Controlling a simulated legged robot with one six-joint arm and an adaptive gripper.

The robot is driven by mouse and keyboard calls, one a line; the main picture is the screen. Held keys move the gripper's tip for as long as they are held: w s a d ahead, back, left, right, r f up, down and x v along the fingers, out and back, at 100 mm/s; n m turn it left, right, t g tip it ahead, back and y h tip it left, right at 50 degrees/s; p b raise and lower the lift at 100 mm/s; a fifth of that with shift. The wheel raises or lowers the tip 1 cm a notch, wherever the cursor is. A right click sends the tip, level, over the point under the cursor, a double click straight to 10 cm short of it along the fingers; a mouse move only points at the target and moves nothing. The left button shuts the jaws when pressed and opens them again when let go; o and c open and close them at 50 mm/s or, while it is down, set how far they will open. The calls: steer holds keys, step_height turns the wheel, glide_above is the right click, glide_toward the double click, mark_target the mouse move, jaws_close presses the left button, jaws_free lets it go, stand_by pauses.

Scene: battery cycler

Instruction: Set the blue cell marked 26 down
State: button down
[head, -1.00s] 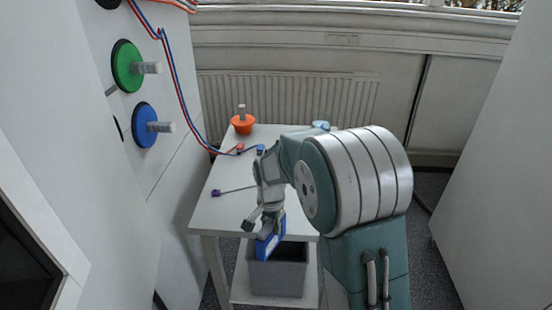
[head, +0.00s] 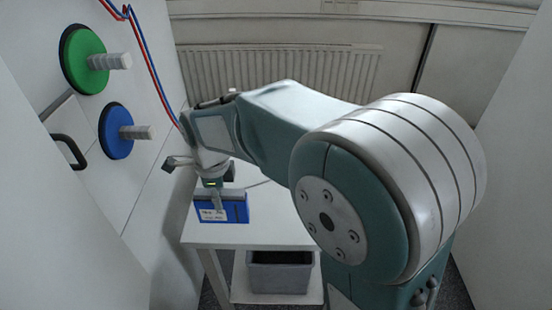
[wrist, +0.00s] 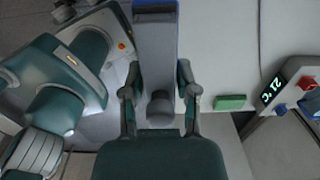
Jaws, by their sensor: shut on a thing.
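The blue cell (head: 235,209) shows in the head view with a white label at its left; its number is too small to read. My gripper (head: 212,190) is shut on the cell's top and holds it upright at the front left of the white table (head: 265,235). I cannot tell whether the cell's underside touches the table. In the wrist view, the cell (wrist: 157,50) shows as a grey face with a blue edge between my gripper's two fingers (wrist: 158,82).
A grey bin (head: 280,278) stands on the shelf below the table. A green disc (head: 84,62) and a blue disc (head: 117,132) with pegs stick out from the left wall, near hanging cables (head: 157,80). The wrist view shows a display panel (wrist: 285,92).

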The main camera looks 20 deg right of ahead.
steer(key=shift+w+d+f, duration=0.85)
steer(key=shift+d+f, duration=1.3)
steer(key=shift+w+d+f, duration=0.8)
steer(key=shift+d+f, duration=1.35)
steer(key=shift+d, duration=0.05)
steer(key=shift+w+d+f, duration=0.85)
steer(key=shift+d+f, duration=1.3)
steer(key=shift+f, duration=0.1)
steer(key=shift+c, duration=1.8)
jaws_free()
